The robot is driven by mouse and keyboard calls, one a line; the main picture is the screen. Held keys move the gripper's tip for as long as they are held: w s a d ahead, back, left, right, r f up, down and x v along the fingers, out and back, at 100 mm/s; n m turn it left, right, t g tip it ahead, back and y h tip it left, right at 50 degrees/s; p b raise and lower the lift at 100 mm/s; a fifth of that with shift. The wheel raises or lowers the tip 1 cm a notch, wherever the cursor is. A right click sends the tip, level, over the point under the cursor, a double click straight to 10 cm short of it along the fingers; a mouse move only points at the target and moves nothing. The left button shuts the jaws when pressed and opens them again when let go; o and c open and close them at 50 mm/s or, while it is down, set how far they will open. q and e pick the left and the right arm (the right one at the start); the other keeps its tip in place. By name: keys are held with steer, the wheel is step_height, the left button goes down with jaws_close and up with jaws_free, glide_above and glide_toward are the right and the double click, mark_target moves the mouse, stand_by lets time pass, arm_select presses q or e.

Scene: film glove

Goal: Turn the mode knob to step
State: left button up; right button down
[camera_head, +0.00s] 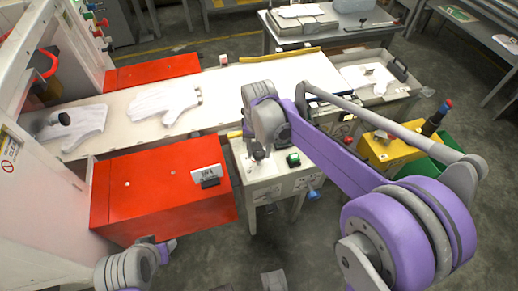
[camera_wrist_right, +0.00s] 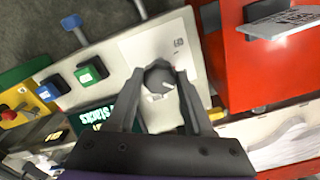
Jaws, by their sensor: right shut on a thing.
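The mode knob (camera_wrist_right: 158,78) is a dark grey round knob on the pale top of a control box (camera_head: 270,183). In the right wrist view my right gripper (camera_wrist_right: 160,76) has one finger on each side of the knob and is shut on it. The knob's pointer and the small label (camera_wrist_right: 179,43) are too blurred to read. In the head view my right arm reaches down over the box and partly hides the knob (camera_head: 258,153). Part of my left arm shows at the bottom left, but its gripper is not in view.
A green button (camera_head: 293,159) and a blue button (camera_wrist_right: 71,22) are close to the knob. A red cabinet (camera_head: 150,195) with a small sign (camera_head: 207,172) stands to the left. White gloves (camera_head: 165,102) lie on the belt (camera_head: 120,135) behind. A yellow box (camera_head: 385,152) is to the right.

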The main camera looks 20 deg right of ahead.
mark_target(259, 153)
steer(key=shift+m, duration=0.5)
stand_by(0.3)
steer(key=shift+c, duration=1.4)
jaws_free()
steer(key=shift+r, duration=0.15)
step_height(259, 153, up, 10)
steer(key=p, duration=0.1)
steer(key=shift+r, duration=0.25)
